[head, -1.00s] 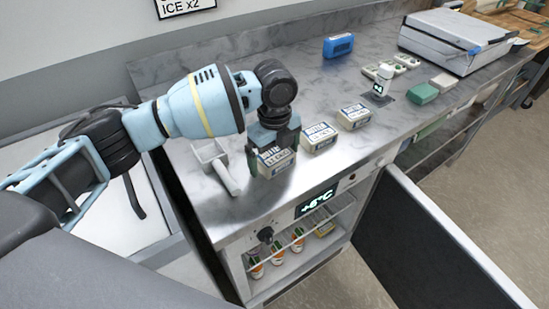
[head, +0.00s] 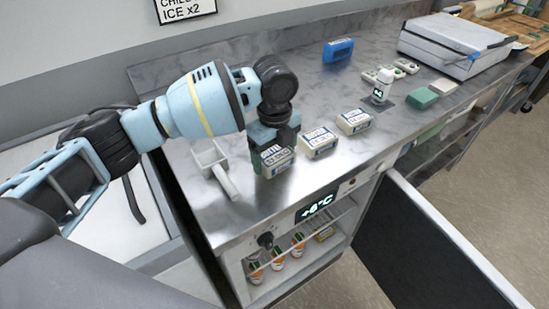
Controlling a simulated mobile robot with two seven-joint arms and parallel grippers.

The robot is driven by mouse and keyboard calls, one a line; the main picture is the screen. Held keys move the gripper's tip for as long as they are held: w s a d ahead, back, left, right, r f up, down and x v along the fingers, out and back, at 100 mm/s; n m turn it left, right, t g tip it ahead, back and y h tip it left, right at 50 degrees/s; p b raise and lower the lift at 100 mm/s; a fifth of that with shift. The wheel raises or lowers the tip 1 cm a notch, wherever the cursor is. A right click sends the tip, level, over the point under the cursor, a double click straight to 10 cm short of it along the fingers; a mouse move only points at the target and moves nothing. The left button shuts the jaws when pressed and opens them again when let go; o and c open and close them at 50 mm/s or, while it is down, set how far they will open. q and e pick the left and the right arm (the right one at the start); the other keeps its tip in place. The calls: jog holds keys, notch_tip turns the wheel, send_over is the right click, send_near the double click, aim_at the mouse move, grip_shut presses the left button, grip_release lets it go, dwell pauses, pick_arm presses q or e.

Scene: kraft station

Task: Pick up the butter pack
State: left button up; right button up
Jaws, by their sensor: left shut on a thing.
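The butter pack (head: 279,161), a pale block with blue print, is at the left end of a row of similar packs on the grey marbled counter (head: 225,221). My left gripper (head: 274,152) comes down over it from above and is shut on it. The fingers hide part of the pack. I cannot tell whether the pack still touches the counter. My right gripper is not in view.
Two similar packs stand to the right, the nearer one (head: 319,141) close beside the held pack and the other (head: 353,121) farther along. A white scoop (head: 216,168) lies to the left. Below, the open fridge door (head: 432,250) juts out from the counter.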

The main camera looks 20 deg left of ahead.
pick_arm(q)
jog(key=shift+r, duration=0.85)
jog(key=w+d+b, duration=0.1)
jog(key=d, duration=0.4)
jog(key=w+d+r+b, duration=0.1)
jog(key=w+d, duration=0.1)
jog(key=d, duration=0.3)
jog(key=w+d+b, duration=0.1)
jog(key=d, duration=0.4)
jog(key=shift+w+d+r, duration=0.15)
jog(key=shift+d+r, duration=0.1)
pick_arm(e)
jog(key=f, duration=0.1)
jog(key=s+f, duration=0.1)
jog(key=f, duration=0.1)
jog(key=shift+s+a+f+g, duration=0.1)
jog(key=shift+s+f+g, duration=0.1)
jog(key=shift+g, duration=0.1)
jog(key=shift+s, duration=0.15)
